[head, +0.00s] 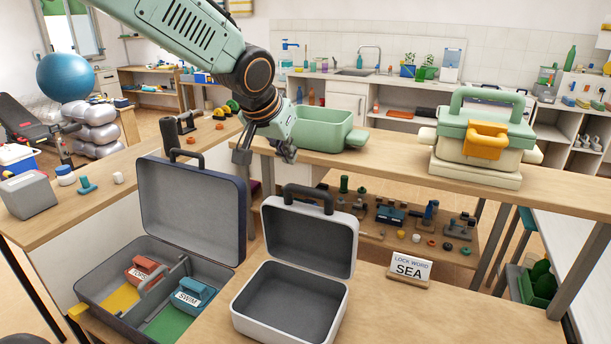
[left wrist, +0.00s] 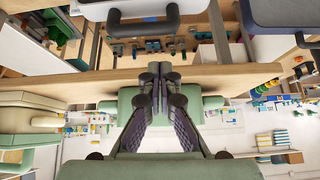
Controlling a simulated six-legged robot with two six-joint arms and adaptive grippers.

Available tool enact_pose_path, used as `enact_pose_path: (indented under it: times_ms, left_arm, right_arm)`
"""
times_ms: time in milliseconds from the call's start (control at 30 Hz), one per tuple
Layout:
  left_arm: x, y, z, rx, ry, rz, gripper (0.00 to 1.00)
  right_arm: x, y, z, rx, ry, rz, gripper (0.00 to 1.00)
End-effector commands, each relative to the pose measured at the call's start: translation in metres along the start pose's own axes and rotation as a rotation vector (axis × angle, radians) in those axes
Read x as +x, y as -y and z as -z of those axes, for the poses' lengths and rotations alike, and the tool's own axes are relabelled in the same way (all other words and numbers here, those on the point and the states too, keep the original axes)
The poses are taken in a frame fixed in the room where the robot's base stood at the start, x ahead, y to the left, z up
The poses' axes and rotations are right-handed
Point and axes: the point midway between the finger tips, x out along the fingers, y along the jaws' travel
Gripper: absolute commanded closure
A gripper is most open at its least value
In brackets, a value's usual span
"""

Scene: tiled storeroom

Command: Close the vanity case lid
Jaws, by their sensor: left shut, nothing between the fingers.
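A small white case (head: 290,300) with a grey lining stands open and empty on the front table; it looks like the vanity case. Its lid (head: 310,238) stands up at the back with a dark handle on top. In the left wrist view, the lid's edge (left wrist: 190,8) and its dark handle (left wrist: 145,24) show at the top. My left gripper (head: 264,157) is shut and empty, above and behind the raised lid, pointing down; its closed fingers show in the left wrist view (left wrist: 160,72). My right gripper is not in view.
Left of it, a larger dark case (head: 195,210) stands open with red and blue blocks inside. A green bin (head: 320,130) and a green-lidded box (head: 485,135) stand on the bench behind. A sign (head: 408,268) reading "LOCK WORD SEA" stands at right.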

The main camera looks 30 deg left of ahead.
Motion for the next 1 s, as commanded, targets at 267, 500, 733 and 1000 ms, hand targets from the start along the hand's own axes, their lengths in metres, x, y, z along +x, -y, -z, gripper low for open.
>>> enact_pose_path:
  times_ms: [267,500,733,1000]
  left_arm:
    - [0.012,0.002,-0.002,-0.049,0.001,0.003,1.00]
    - [0.052,0.002,-0.002,-0.046,0.003,0.002,1.00]
    - [0.084,0.003,-0.001,-0.045,0.002,0.000,1.00]
    - [0.099,0.003,0.000,-0.043,-0.001,0.000,1.00]
  right_arm:
    - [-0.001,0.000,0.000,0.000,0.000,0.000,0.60]
    - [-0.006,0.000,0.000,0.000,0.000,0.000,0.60]
    - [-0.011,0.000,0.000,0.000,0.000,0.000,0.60]
    - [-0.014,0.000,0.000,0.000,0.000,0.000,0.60]
